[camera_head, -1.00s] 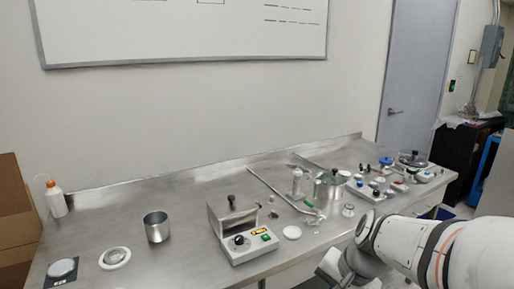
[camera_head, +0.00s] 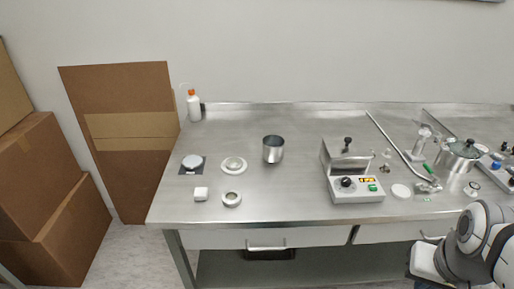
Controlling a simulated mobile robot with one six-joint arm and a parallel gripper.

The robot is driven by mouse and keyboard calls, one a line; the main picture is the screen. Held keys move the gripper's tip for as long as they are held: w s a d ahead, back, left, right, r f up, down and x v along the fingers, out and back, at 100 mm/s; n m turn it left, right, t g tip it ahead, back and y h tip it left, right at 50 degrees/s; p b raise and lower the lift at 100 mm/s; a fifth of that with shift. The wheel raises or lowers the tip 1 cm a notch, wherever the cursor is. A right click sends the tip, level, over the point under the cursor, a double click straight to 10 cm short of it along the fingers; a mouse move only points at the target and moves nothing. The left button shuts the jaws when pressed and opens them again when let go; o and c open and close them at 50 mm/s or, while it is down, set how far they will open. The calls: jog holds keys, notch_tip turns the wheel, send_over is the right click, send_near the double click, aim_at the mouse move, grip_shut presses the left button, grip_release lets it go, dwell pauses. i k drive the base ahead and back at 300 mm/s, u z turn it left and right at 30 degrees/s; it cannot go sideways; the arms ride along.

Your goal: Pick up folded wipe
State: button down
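A small white block-like piece (camera_head: 201,193), which looks like the folded wipe, lies on the steel bench near its left front. It sits just left of a white and grey ring (camera_head: 232,198) and in front of a dark square pad with a pale disc (camera_head: 192,163). My arm shows only at the lower right edge, far from the white piece. The fingers of my gripper do not show, so nothing can be seen in them.
On the bench (camera_head: 300,208) stand a steel cup (camera_head: 273,149), a white dish (camera_head: 233,166), a control box (camera_head: 354,184) and a white bottle (camera_head: 194,106). Cardboard boxes (camera_head: 80,195) fill the floor at left. The bench around the white piece is mostly clear.

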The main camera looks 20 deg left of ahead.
aim_at(200, 194)
jog(key=u, duration=1.75)
